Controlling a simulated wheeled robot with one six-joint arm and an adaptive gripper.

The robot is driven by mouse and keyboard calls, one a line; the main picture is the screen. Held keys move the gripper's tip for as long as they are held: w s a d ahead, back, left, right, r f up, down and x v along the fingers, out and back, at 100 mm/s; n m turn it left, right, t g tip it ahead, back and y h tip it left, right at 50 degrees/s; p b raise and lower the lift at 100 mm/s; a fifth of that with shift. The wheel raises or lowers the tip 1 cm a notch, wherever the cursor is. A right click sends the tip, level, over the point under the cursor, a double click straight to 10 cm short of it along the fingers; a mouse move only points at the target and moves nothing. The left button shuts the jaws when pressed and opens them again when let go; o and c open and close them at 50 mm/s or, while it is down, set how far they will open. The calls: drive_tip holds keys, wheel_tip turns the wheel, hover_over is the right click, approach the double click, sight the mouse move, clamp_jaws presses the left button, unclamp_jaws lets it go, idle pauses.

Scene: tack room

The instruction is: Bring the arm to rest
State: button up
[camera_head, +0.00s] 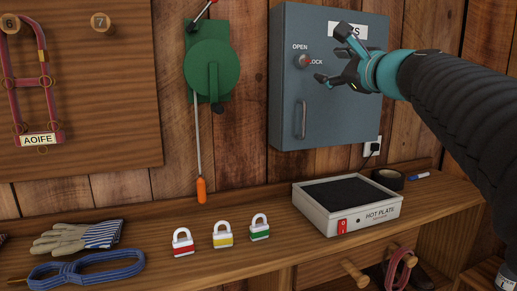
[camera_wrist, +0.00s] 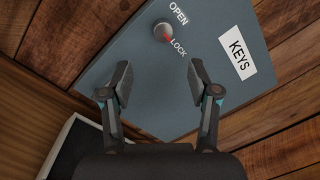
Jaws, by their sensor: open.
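My gripper (camera_head: 328,55) is open and empty, held in the air in front of the grey key cabinet (camera_head: 285,100). In the wrist view my gripper (camera_wrist: 160,82) shows its two fingers wide apart, with the cabinet (camera_wrist: 140,50) beyond them. The cabinet's round knob (camera_head: 302,61) is beside the fingers in the head view, between the words OPEN and LOCK. In the wrist view the knob (camera_wrist: 163,31) lies beyond the fingertips, its red mark toward LOCK. I see no contact between fingers and knob. My arm comes in from the right.
A hot plate (camera_head: 347,204) with a red switch sits on the wooden shelf (camera_head: 200,265) below. Red, yellow and green padlocks, gloves and a blue halter lie to its left. A green wall device (camera_head: 212,68) with an orange-handled rod hangs left of the cabinet.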

drive_tip(key=s+f+n+g+h, duration=0.1)
drive_tip(key=s+f+n+g, duration=0.15)
drive_tip(key=f, duration=0.45)
drive_tip(key=s+a+f+n+g, duration=0.1)
drive_tip(key=f+n+g, duration=0.1)
drive_tip(key=f+n, duration=0.35)
drive_tip(key=s+f+n+g+h, duration=0.1)
drive_tip(key=f+n+g, duration=0.1)
drive_tip(key=f, duration=0.7)
drive_tip(key=s+a+f+n+g+h, duration=0.1)
drive_tip(key=s+f+n+g+h, duration=0.2)
drive_tip(key=s+f+n, duration=0.9)
drive_tip(key=shift+s+a+f+g+h, duration=0.3)
drive_tip(key=shift+s+f+g, duration=1.15)
drive_tip(key=shift+s+f, duration=4.4)
drive_tip(key=shift+s+d+r, duration=0.1)
drive_tip(key=shift+s+r, duration=0.35)
